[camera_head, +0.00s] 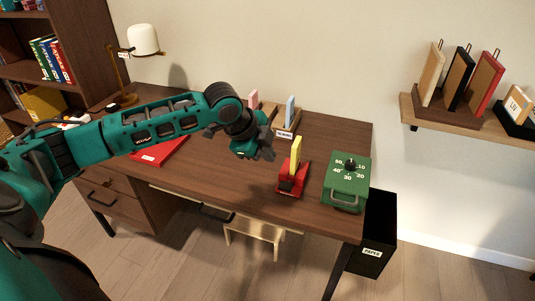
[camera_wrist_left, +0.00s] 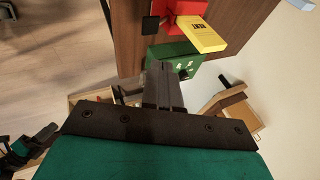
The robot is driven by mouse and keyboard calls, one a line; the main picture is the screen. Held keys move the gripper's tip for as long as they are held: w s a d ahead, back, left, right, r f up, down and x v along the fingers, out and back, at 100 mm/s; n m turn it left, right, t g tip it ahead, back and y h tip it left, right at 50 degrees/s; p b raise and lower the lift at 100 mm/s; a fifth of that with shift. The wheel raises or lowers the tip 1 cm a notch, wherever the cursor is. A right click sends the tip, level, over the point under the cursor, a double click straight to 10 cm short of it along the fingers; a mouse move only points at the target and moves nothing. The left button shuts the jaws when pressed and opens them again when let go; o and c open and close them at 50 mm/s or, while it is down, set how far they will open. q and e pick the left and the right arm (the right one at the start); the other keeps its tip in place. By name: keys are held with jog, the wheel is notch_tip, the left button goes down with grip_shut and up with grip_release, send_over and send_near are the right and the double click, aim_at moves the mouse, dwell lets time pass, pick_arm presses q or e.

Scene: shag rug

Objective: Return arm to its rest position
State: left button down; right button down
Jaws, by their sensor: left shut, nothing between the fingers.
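My left arm (camera_head: 160,122) is green and reaches in from the left over the desk. My left gripper (camera_head: 264,152) hangs above the middle of the desk, left of the red holder, and touches nothing that I can see. In the left wrist view the dark fingers (camera_wrist_left: 163,85) are together with nothing between them. My right gripper is not in view.
The brown desk (camera_head: 225,165) bears a red holder (camera_head: 290,181) with a yellow piece (camera_head: 296,155), a green dial box (camera_head: 347,183), a red flat item (camera_head: 158,152) and a lamp (camera_head: 142,40). A black bin (camera_head: 374,240) stands right. A wall shelf (camera_head: 450,118) holds books.

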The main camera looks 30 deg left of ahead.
pick_arm(q)
jog(key=shift+f, duration=0.1)
dwell(0.5)
jog(key=s+d+f+n+t+h, duration=0.3)
jog(key=s+d+f+n, duration=0.2)
jog(key=d+f, duration=0.7)
jog(key=s+f+n+t+y, duration=0.1)
jog(key=s+f+n, duration=0.2)
jog(key=s, duration=0.4)
jog(key=s+d+f+n+t+y, duration=0.1)
jog(key=s+f+n+y, duration=0.1)
jog(key=s+n, duration=0.3)
jog(key=shift+s+d+f, duration=0.25)
jog(key=shift+s+f, duration=0.3)
jog(key=shift+s, duration=0.45)
